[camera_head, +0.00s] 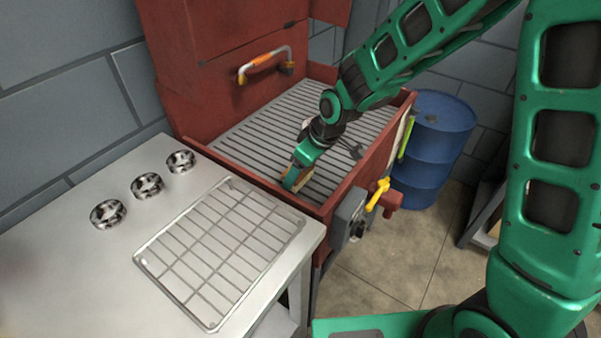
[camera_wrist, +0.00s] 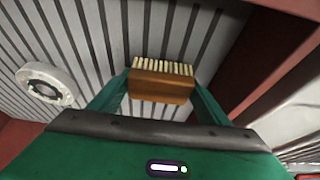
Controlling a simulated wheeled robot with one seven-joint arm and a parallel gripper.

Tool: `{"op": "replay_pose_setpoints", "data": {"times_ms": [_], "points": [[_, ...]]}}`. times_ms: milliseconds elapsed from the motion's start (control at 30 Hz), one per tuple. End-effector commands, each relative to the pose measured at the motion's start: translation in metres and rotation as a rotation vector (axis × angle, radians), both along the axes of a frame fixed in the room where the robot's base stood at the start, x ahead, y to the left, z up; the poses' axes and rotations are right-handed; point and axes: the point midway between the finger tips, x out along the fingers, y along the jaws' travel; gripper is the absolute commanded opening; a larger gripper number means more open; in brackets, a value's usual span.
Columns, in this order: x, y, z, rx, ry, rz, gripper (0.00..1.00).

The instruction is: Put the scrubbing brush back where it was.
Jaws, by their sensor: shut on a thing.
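The scrubbing brush (camera_wrist: 160,88) has a brown wooden block and a row of pale bristles. In the wrist view it sits between the two fingers of my gripper (camera_wrist: 161,92), which is shut on it. In the head view my gripper (camera_head: 291,184) is low inside the red basin (camera_head: 262,188), close to its near wall. The brush (camera_head: 300,181) is mostly hidden there by the fingers. The slatted grey floor (camera_head: 262,125) of the basin lies under and beyond the brush. I cannot tell whether the brush touches the slats.
A white ring-shaped part (camera_wrist: 45,85) is left of my gripper. A metal table (camera_head: 100,265) holds a wire rack (camera_head: 220,250) and several metal knob-like parts (camera_head: 146,186). A yellow valve handle (camera_head: 378,195) juts from the basin's side. A blue barrel (camera_head: 432,150) stands at right.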

Motion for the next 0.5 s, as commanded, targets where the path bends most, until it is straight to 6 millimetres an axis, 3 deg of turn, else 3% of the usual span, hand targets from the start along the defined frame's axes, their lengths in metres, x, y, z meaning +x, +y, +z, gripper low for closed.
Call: {"op": "replay_pose_setpoints", "data": {"times_ms": [100,467,500], "points": [[-0.0004,-0.0002,-0.0090,-0.001,0.001,0.000,0.46],[-0.0004,0.0005,-0.0118,0.000,0.000,0.001,0.46],[-0.0004,0.0006,-0.0113,0.000,0.000,0.001,0.80]]}}
